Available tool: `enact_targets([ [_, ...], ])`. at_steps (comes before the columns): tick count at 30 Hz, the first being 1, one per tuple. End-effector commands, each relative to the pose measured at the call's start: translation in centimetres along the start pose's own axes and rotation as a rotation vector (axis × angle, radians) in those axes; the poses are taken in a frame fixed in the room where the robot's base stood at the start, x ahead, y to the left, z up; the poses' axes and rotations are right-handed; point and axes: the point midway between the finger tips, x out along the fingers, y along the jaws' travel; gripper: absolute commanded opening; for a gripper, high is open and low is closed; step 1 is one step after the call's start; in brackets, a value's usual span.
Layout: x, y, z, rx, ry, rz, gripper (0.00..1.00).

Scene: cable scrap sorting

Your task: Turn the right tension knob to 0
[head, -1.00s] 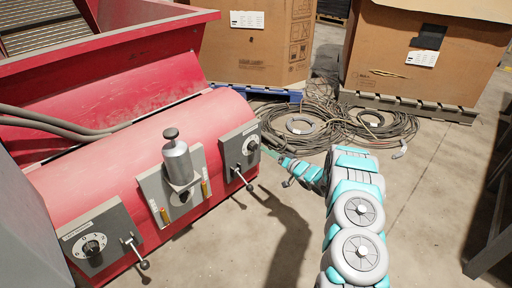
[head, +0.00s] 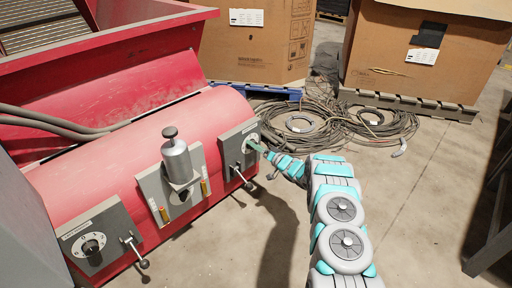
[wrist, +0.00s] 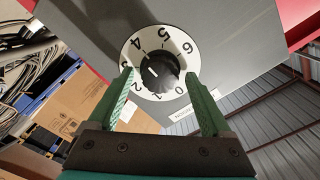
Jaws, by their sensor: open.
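The right tension knob (head: 249,143) sits on the grey right-hand panel (head: 230,150) of the red machine. In the wrist view it is a black knob (wrist: 160,67) on a white dial (wrist: 166,40) numbered 0 to 6. Its white mark lies on the side of the 3 and 4; the exact value is hard to read. My gripper (wrist: 158,77) is open, its green fingers on either side of the knob, with gaps visible. In the head view my gripper (head: 257,147) is at the right panel, partly covering the knob.
A lever (head: 243,178) sticks out below the right knob. A metal cylinder (head: 177,160) and a left knob (head: 91,246) with its own lever (head: 137,253) are further left. Cable coils (head: 330,124) lie on the floor behind my arm; boxes stand beyond.

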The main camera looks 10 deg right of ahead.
Motion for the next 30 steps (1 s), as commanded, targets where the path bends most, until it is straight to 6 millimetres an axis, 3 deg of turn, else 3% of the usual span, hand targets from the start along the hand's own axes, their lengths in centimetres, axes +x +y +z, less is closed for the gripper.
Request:
enact_targets([
  [6, 0.01, 0.03, 0.05, 0.001, -0.001, 0.001, 0.83],
  [27, -0.03, 0.06, 0.1, 0.001, -0.001, 0.002, 0.04],
  [30, -0.03, 0.07, 0.1, 0.001, -0.001, 0.002, 0.0],
])
